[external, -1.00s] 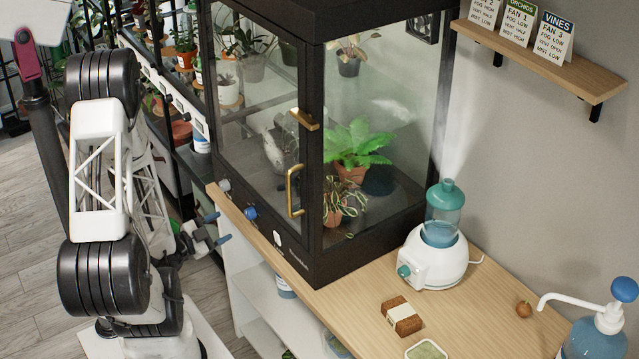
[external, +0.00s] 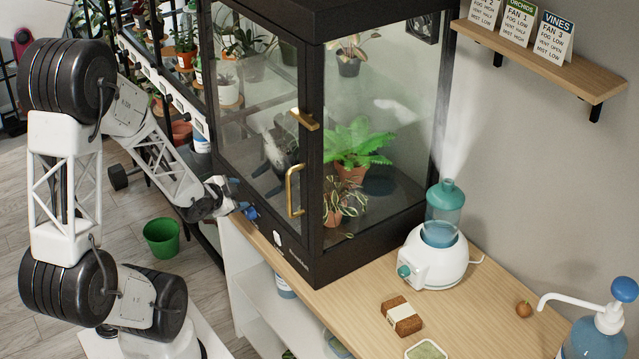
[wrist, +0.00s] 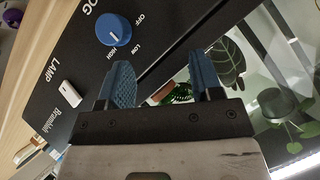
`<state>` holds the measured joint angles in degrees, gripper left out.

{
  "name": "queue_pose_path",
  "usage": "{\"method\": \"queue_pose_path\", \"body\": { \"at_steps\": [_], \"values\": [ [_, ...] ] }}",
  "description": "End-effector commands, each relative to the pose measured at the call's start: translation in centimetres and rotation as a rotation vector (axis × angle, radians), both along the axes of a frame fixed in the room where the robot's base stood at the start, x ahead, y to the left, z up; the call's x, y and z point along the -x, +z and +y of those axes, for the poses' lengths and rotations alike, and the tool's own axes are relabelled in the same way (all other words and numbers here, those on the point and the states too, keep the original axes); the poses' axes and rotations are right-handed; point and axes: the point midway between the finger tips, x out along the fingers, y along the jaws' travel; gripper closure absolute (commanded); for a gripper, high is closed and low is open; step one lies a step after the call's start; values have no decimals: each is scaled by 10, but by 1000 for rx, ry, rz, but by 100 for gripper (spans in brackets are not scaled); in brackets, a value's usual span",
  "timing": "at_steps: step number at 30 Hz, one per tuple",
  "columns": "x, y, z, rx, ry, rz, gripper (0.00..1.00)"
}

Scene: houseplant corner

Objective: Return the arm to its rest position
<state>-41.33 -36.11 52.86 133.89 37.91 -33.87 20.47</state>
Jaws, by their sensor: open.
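My gripper (external: 238,197) is at the lower front left of the black glass cabinet (external: 330,262), close to its control panel. In the wrist view my gripper (wrist: 163,78) shows two blue ridged fingers spread apart with nothing held between them. The blue fog knob (wrist: 113,29) is beyond and above the left finger, not between the fingers. Its white mark points toward HIGH. In the external view the knob (external: 251,213) is beside the fingertips; whether they touch cannot be told. The arm is bent, with its elbow high at the left.
The cabinet's brass handle (external: 293,190) stands out to the right of my gripper. A white lamp switch (wrist: 69,93) is on the panel. A mister (external: 432,255) gives off vapour on the wooden bench (external: 465,325). A green bucket (external: 162,239) stands on the floor.

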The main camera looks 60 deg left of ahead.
Motion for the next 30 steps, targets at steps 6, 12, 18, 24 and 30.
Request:
{"method": "queue_pose_path", "body": {
  "at_steps": [6, 12, 18, 24, 30],
  "values": [
    [-2, 23, -14, 34, 64, 97, 40],
    [-2, 44, -30, 79, 121, 176, 40],
    [-2, 68, -50, 131, 168, 243, 40],
    [-1, 96, -74, 190, 208, 302, 40],
    [1, 125, -103, 258, 239, 361, 40]
  ]
}}
